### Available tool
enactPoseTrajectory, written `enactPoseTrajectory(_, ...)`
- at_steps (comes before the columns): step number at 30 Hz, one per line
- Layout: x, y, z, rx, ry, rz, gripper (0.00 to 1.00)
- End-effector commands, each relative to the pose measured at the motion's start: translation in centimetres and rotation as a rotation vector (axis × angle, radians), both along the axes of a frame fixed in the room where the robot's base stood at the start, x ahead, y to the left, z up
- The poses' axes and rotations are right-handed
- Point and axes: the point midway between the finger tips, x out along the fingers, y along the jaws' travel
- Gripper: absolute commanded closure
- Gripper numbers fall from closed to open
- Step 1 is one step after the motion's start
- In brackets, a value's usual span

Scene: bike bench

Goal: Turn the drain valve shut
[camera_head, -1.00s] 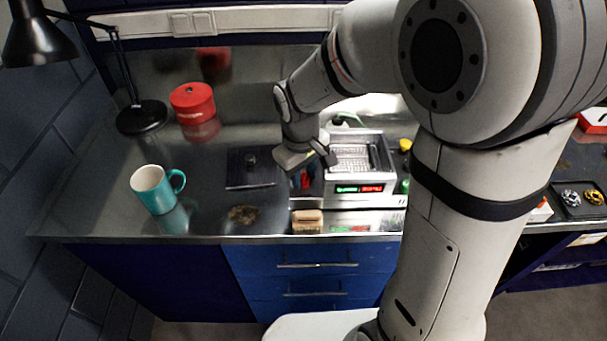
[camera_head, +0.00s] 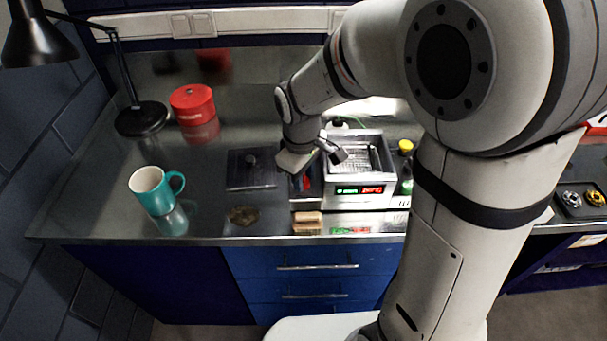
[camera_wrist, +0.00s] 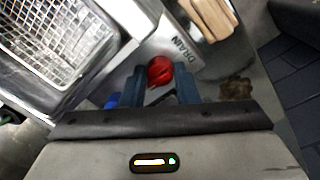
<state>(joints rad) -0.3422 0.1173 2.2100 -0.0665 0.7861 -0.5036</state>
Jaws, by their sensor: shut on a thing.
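The red drain valve handle (camera_wrist: 160,71) shows in the wrist view beside the word DRAIN on a metal plate (camera_wrist: 165,45). My gripper (camera_wrist: 160,85) has its two dark fingers on either side of the red handle, shut on it. In the head view the red handle (camera_head: 302,183) shows just left of the ultrasonic-type metal bath (camera_head: 347,203), which has a green and red display. My gripper (camera_head: 303,174) comes down over the handle there and partly hides it. The handle's exact angle is hard to tell.
A wire basket (camera_wrist: 62,40) sits in the bath. A dark lid (camera_head: 250,170), teal mug (camera_head: 156,190), red tin (camera_head: 192,103) and black lamp (camera_head: 142,118) stand to the left.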

Motion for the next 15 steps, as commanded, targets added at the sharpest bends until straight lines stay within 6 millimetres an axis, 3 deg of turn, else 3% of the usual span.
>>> enactPoseTrajectory(4, 0.0, 0.0, 0.0, 0.001, -0.001, 0.0, 0.65)
enactPoseTrajectory(11, 0.0, 0.0, 0.1, 0.001, -0.001, 0.0, 0.65)
enactPoseTrajectory(15, 0.0, 0.1, 1.5, 0.001, -0.003, 0.001, 0.65)
